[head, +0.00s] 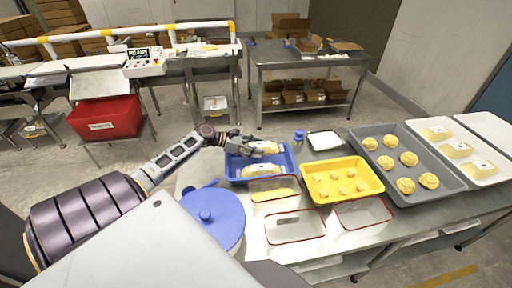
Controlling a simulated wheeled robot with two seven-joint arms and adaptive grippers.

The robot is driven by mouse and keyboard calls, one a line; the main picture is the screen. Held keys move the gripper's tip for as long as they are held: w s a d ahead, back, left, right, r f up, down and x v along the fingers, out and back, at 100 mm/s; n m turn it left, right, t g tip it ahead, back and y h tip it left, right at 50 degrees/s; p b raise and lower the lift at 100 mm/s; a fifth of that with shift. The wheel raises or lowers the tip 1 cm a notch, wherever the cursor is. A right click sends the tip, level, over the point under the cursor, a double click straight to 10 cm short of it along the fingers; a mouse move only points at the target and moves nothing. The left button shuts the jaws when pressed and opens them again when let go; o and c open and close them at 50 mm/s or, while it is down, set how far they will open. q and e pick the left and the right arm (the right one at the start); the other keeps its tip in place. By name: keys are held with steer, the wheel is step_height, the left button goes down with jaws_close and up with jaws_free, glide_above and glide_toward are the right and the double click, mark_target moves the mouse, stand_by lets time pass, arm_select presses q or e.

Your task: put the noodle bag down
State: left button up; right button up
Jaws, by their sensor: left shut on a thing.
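My left gripper (254,148) reaches in from the left over the blue tray (235,176) and is shut on a noodle bag (270,148), a small pale-yellow pack. The bag is at the far part of the tray; I cannot tell whether it touches the tray floor. Another pale-yellow pack (262,170) lies in the tray, nearer to me. The gripper hides part of the held bag. My right gripper is not in view.
A yellow tray (322,197) with several small dough pieces stands right of the blue tray. A grey tray (392,189) holds noodle nests. Red-rimmed containers (296,228) and a blue round lid (212,220) are nearer. A blue-capped jar (298,137) stands behind.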

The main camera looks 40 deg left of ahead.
arm_select(q)
steer(key=shift+f, duration=0.25)
steer(key=o, duration=1.2)
steer(key=shift+r, duration=0.1)
steer(key=shift+r, duration=0.5)
steer(key=v, duration=1.2)
steer(key=shift+r, duration=0.1)
